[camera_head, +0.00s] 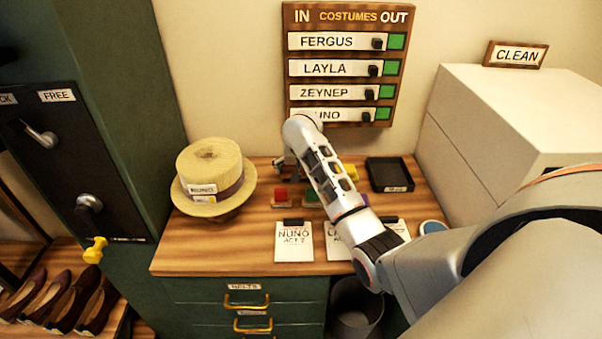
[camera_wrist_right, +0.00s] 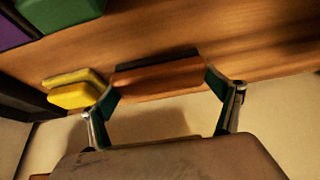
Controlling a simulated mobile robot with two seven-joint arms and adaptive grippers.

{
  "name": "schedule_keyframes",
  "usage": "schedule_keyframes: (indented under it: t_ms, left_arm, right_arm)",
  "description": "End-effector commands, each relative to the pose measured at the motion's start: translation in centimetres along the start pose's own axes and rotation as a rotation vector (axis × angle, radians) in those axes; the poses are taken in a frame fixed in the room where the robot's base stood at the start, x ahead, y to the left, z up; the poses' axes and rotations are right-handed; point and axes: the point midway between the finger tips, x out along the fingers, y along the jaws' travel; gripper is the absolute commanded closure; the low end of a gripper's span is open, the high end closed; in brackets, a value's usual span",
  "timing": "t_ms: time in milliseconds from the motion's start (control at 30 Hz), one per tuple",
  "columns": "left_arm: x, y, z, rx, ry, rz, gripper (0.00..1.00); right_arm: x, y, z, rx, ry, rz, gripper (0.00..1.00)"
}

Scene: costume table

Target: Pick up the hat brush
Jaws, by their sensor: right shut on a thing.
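The hat brush (camera_wrist_right: 158,80), a brown wooden block with a dark strip along one long side, is between the fingers of my right gripper (camera_wrist_right: 163,88) in the right wrist view. The green-padded fingers are shut on its two ends. In the head view my right gripper (camera_head: 281,163) is at the back of the wooden table, near the wall, and the brush cannot be made out clearly there. I cannot tell whether the brush touches the table. My left gripper is not in view.
A straw hat (camera_head: 213,175) stands left of the gripper on the table (camera_head: 200,257). Red (camera_head: 281,196) and yellow (camera_head: 350,172) blocks, a black tray (camera_head: 390,174) and white cards (camera_head: 294,243) are close by. The costume board (camera_head: 346,55) hangs above. A white box (camera_head: 500,110) stands at right.

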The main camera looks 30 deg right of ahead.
Motion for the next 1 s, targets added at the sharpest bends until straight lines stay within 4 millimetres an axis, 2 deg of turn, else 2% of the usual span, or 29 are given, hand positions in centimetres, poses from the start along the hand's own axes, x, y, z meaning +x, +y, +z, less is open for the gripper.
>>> schedule_keyframes:
  t_ms: [167, 267, 500, 700, 1000]
  left_arm:
    - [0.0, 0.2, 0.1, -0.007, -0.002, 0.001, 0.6]
    - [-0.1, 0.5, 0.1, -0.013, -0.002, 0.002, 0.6]
    - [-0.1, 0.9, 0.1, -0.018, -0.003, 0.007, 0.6]
    - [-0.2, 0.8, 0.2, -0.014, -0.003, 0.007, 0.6]
    - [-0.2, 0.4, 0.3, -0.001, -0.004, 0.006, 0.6]
  right_arm:
    - [-0.3, -0.1, -0.2, 0.001, 0.001, -0.002, 0.34]
    - [-1.4, -0.2, -0.8, 0.001, 0.003, -0.004, 0.34]
    - [-5.4, -0.2, -3.1, 0.003, 0.003, -0.006, 0.34]
    - [-7.9, -0.1, -4.5, 0.001, 0.001, -0.002, 0.34]
    - [-8.7, 0.0, -5.0, 0.0, 0.0, 0.0, 0.34]
